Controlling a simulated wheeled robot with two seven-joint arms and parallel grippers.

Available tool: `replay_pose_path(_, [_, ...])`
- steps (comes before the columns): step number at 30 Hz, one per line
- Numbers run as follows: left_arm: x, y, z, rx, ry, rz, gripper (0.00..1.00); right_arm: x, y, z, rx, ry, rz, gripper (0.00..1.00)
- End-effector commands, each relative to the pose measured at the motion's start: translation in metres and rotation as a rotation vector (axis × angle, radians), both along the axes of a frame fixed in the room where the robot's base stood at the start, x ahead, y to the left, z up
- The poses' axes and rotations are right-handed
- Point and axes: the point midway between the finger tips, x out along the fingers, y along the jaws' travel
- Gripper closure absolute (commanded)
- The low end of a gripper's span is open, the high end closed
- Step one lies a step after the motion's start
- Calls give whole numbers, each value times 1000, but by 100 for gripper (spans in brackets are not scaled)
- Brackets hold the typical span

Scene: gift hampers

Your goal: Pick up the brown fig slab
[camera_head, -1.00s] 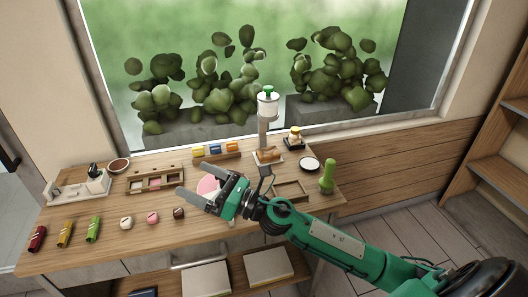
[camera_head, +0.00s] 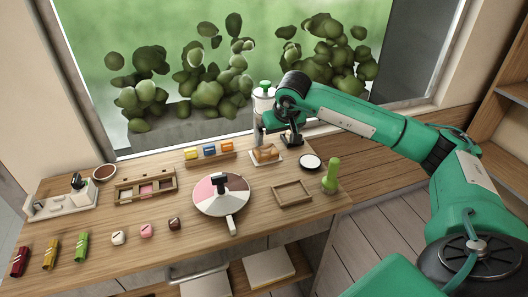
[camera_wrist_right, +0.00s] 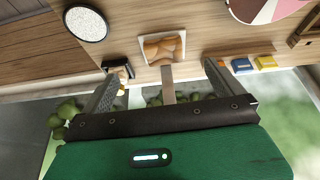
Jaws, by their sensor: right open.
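A small dark brown piece (camera_head: 174,223), the closest match to the brown fig slab, lies on the near part of the wooden table. It is right of a pink piece (camera_head: 146,230) and a white piece (camera_head: 118,237). My right gripper (camera_wrist_right: 160,70) is open with nothing between its fingers in the right wrist view. It is at the table's window side, well away from the brown piece, which is outside that view. My left gripper is not in view.
A round segmented disc (camera_head: 221,207) with a dark upright part stands right of the brown piece. A compartment tray (camera_head: 120,196), a rack of boxes (camera_head: 225,160), an empty wooden frame (camera_head: 306,200) and a green bottle (camera_head: 331,176) stand around. Rolls (camera_head: 50,252) lie left.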

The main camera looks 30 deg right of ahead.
Motion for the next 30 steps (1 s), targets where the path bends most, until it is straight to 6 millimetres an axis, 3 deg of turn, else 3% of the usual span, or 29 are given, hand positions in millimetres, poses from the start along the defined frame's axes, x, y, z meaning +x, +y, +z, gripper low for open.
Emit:
replay_pose_path(9, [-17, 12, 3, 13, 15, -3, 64, 22, -3, -56, 3, 5, 1, 2])
replay_pose_path(21, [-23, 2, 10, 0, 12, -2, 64, 42, -5, -87, 6, 4, 0, 2])
replay_pose_path(30, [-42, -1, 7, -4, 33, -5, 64, 56, -8, -117, 4, 1, 1, 2])
